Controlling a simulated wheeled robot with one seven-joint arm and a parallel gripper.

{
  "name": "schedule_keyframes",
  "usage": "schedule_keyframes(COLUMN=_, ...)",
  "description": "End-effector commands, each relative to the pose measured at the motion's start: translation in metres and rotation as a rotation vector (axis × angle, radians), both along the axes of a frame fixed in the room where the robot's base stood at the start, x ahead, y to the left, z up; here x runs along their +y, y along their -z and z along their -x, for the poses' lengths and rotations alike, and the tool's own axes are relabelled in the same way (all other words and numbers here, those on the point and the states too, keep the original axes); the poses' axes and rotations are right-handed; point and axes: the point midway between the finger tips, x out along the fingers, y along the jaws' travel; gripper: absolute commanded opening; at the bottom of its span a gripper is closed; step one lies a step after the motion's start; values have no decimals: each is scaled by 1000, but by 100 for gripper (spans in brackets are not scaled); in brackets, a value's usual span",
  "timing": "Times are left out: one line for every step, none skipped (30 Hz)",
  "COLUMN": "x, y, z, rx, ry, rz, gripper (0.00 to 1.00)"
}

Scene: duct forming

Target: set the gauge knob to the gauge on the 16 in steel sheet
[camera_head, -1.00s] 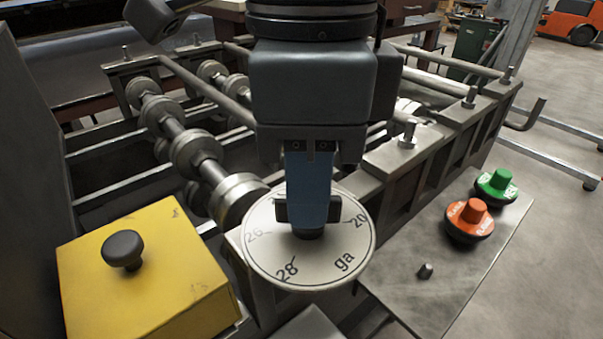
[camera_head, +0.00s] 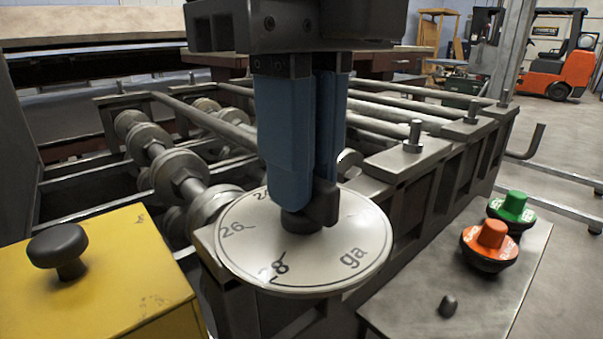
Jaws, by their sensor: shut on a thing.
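My gripper (camera_head: 303,192) has its two blue fingers pointing down over the gauge dial. It is shut on the black gauge knob (camera_head: 322,207) at the dial's centre. The white round dial (camera_head: 330,262) shows 26 at its left, 28 at its front and "ga" at its right front. Another mark at the back left is partly covered by a finger, and the back of the dial is hidden. I cannot tell which number the knob points to. No 16 in steel sheet with a readable gauge is in view.
A yellow box (camera_head: 115,285) with a black knob (camera_head: 58,250) stands at the left. A grey panel (camera_head: 415,300) at the right carries a green button (camera_head: 511,207), an orange button (camera_head: 488,246) and a small stub. The roller machine frame (camera_head: 430,180) lies behind the dial.

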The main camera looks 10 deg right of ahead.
Motion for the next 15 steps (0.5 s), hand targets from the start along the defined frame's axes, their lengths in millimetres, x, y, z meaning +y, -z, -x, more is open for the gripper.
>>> schedule_keyframes(x=0, y=1, z=0, rx=-1, ry=17, rz=-1, gripper=0)
schedule_keyframes(x=0, y=1, z=0, rx=-1, ry=26, rz=-1, gripper=0)
schedule_keyframes(x=0, y=1, z=0, rx=-1, ry=37, rz=-1, gripper=0)
schedule_keyframes(x=0, y=0, z=0, rx=-2, ry=44, rz=-1, gripper=0)
schedule_keyframes(x=0, y=0, z=0, rx=-2, ry=49, rz=-1, gripper=0)
schedule_keyframes(x=0, y=0, z=0, rx=-1, ry=56, rz=-1, gripper=0)
schedule_keyframes(x=0, y=0, z=0, rx=-1, ry=60, rz=-1, gripper=0)
schedule_keyframes(x=0, y=0, z=0, rx=-1, ry=63, rz=-1, gripper=0)
schedule_keyframes(x=0, y=0, z=0, rx=-1, ry=67, rz=-1, gripper=0)
schedule_keyframes(x=0, y=0, z=0, rx=-1, ry=69, rz=-1, gripper=0)
schedule_keyframes(x=0, y=0, z=0, rx=-1, ry=70, rz=-1, gripper=0)
schedule_keyframes(x=0, y=0, z=0, rx=-1, ry=71, rz=-1, gripper=0)
schedule_keyframes(x=0, y=0, z=0, rx=-1, ry=71, rz=-1, gripper=0)
schedule_keyframes(x=0, y=-1, z=0, rx=-1, ry=72, rz=-1, gripper=0)
schedule_keyframes(x=0, y=-1, z=0, rx=-1, ry=71, rz=-1, gripper=0)
